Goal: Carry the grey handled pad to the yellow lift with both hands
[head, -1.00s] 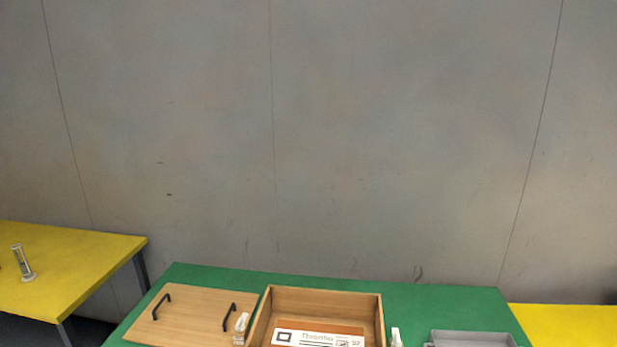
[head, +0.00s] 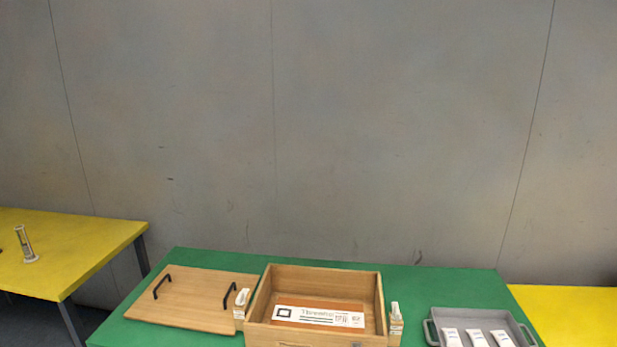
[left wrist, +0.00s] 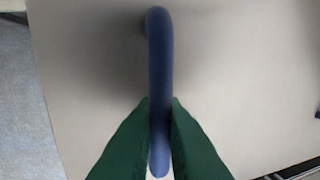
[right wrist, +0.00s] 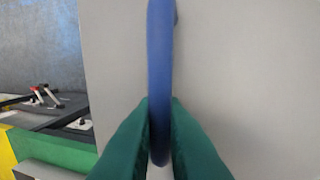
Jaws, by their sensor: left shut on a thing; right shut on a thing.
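The grey pad fills much of the left wrist view (left wrist: 80,70) and of the right wrist view (right wrist: 240,70). In the left wrist view, my left gripper (left wrist: 159,140) is shut on one of its blue handles (left wrist: 159,60). In the right wrist view, my right gripper (right wrist: 160,135) is shut on another blue handle (right wrist: 160,50). The pad and both grippers are out of the head view. No yellow lift can be made out for certain; a yellow edge (right wrist: 6,155) shows at the lower left of the right wrist view.
A green table (head: 420,285) holds a wooden lid with black handles (head: 190,300), an open wooden box (head: 320,272) with a printed package (head: 318,315), and a grey tray (head: 470,315) with white packets. Yellow tables stand at left (head: 70,250) and right (head: 575,315). A grey wall is behind.

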